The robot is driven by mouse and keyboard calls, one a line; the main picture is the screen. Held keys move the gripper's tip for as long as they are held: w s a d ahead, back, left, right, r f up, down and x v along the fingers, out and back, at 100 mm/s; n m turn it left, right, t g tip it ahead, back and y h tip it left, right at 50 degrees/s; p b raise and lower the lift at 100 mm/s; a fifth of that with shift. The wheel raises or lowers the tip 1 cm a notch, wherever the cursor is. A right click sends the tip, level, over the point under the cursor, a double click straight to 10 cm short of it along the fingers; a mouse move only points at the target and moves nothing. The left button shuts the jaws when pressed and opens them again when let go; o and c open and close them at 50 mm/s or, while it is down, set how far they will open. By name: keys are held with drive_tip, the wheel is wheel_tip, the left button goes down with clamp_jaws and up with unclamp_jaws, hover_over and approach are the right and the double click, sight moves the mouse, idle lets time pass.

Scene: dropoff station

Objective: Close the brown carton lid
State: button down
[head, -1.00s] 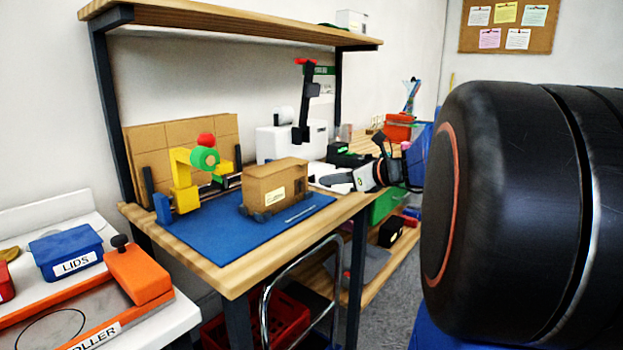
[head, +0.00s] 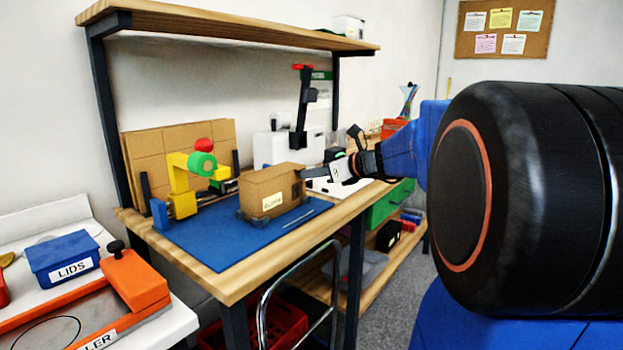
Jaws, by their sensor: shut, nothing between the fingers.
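The brown carton (head: 268,194) stands upright on a blue mat (head: 215,240) on the wooden bench, with a white label on its front. Its top looks covered by a brown panel, but from this angle I cannot tell whether the lid lies fully flat. My gripper (head: 308,174) is shut and empty at the carton's right end, near its upper edge. I cannot tell whether the fingertips touch the carton. The carton's far side is hidden.
A yellow tape dispenser (head: 180,190) with a green roll stands left of the carton. Flat cardboard sheets (head: 140,150) lean behind it. A black post (head: 303,110) rises behind the carton. A shelf (head: 240,28) overhangs the bench. The mat's front is clear.

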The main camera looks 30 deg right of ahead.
drive_tip(key=shift+r, duration=0.15)
drive_tip(key=shift+r+g, duration=0.25)
drive_tip(key=shift+g, duration=0.15)
drive_tip(key=shift+r, duration=0.15)
drive_tip(key=shift+w+r+g+h, duration=0.2)
drive_tip(key=shift+r+g+h, duration=0.3)
drive_tip(key=shift+r+g, duration=0.5)
drive_tip(key=shift+w+a+r+g+h, duration=0.15)
drive_tip(key=shift+w+r+g+h, duration=0.15)
drive_tip(key=shift+r+g, duration=0.4)
drive_tip(key=shift+w+a+r+g+h, duration=0.15)
drive_tip(key=shift+w+r+g, duration=0.2)
drive_tip(key=shift+r+g, duration=0.35)
drive_tip(key=shift+w+a+r+g+h, duration=0.1)
drive_tip(key=shift+w+r+g+h, duration=0.3)
drive_tip(key=shift+r, duration=0.5)
drive_tip(key=shift+r, duration=0.15)
